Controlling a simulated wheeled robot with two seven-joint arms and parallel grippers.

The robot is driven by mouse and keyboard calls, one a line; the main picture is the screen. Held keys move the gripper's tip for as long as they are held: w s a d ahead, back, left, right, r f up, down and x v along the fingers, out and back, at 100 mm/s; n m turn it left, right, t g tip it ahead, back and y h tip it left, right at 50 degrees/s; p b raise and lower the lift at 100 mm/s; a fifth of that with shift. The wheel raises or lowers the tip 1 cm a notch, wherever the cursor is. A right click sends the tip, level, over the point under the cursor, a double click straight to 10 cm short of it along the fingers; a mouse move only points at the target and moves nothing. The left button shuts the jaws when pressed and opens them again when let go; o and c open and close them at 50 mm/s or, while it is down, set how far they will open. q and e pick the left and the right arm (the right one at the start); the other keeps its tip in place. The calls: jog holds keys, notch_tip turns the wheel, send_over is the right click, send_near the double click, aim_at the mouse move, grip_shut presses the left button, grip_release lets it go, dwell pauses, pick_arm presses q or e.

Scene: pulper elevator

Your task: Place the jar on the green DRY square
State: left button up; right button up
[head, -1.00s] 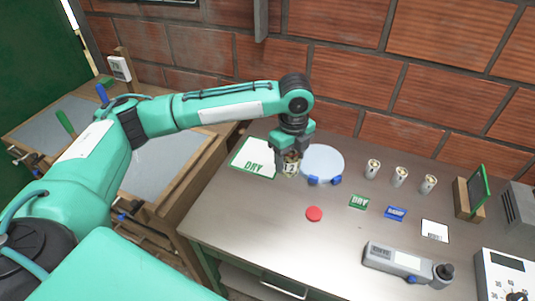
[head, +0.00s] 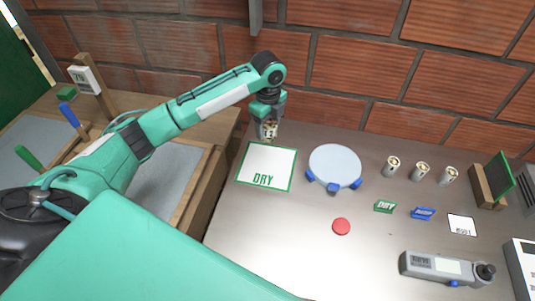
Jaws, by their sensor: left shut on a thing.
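The jar (head: 269,131) is small, pale and marked with dark print, and looks upright. My left gripper (head: 267,127) is shut on it from above, at the far edge of the DRY square. The DRY square (head: 267,160) is a white mat with a green border and green lettering, lying flat and bare on the table. I cannot tell how far the jar is above the table. My right gripper is out of view.
A round pale plate with blue feet (head: 335,165) stands right of the square. Several similar jars (head: 420,171) stand further right. A red disc (head: 341,226), a green DRY tag (head: 385,206), a blue tag (head: 423,213) and a grey handheld meter (head: 445,268) lie nearer. A brick wall (head: 350,95) closes the back.

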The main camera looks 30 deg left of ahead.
pick_arm(q)
notch_tip(320, 180, down, 11)
jog(key=shift+a+r+p, duration=0.1)
jog(key=shift+p, duration=1)
notch_tip(320, 180, down, 4)
jog(key=shift+r+p, duration=0.1)
jog(key=shift+p, duration=0.3)
jog(key=o, duration=1.2)
jog(key=shift+c, duration=0.2)
